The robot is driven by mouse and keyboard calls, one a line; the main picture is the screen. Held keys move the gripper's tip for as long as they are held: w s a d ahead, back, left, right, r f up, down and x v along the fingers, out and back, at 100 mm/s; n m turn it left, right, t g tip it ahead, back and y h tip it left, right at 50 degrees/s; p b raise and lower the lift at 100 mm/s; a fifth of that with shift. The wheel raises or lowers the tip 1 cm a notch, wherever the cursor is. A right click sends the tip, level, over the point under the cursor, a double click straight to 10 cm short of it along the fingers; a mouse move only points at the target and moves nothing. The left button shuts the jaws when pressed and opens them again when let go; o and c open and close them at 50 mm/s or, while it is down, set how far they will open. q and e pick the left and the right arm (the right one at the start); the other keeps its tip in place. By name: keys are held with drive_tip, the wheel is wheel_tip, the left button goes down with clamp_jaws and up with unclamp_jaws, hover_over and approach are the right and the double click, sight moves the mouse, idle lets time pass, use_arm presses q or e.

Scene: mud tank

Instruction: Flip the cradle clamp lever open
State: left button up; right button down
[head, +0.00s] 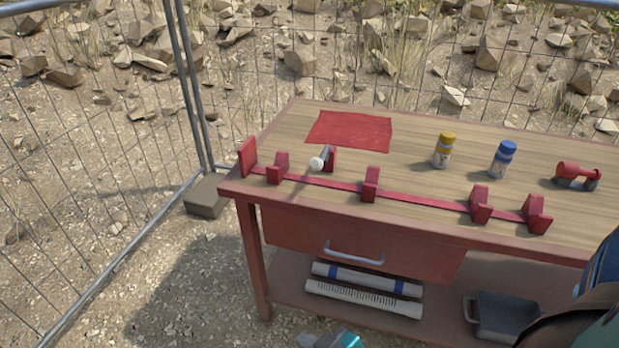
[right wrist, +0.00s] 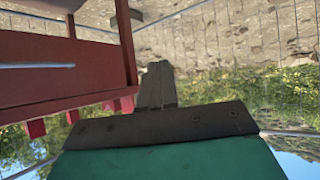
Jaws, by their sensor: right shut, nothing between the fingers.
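The red cradle (head: 330,182) is a long rail along the table's front edge with several upright brackets. Its clamp lever (head: 325,156), a short dark arm with a white ball knob (head: 316,164), stands tilted beside a small red block near the rail's left end. My right gripper (head: 308,341) shows only partly at the bottom edge of the head view, low in front of the table and well away from the lever. In the right wrist view its fingers (right wrist: 157,86) are shut together and empty. My left gripper is not in view.
The wooden table (head: 420,225) has a red drawer with a metal handle (head: 354,256). Rolled tubes (head: 364,298) and a grey tray (head: 507,317) sit below.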

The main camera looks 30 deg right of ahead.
drive_tip(key=w+d+f+n+t+h+b, duration=0.15)
drive_tip(key=w+d+n+h+b, duration=0.45)
drive_tip(key=n, duration=0.8)
use_arm(q)
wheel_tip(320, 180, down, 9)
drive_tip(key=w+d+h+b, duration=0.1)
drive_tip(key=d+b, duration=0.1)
drive_tip(key=b, duration=0.5)
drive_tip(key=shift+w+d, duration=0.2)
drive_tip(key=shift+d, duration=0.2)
use_arm(e)
drive_tip(key=w+d+r+n+t+h, duration=0.5)
drive_tip(key=r+n, duration=0.5)
drive_tip(key=n, duration=0.8)
drive_tip(key=shift+w+d+h, duration=0.9)
drive_tip(key=shift+w+d, duration=0.2)
drive_tip(key=shift+d, duration=0.05)
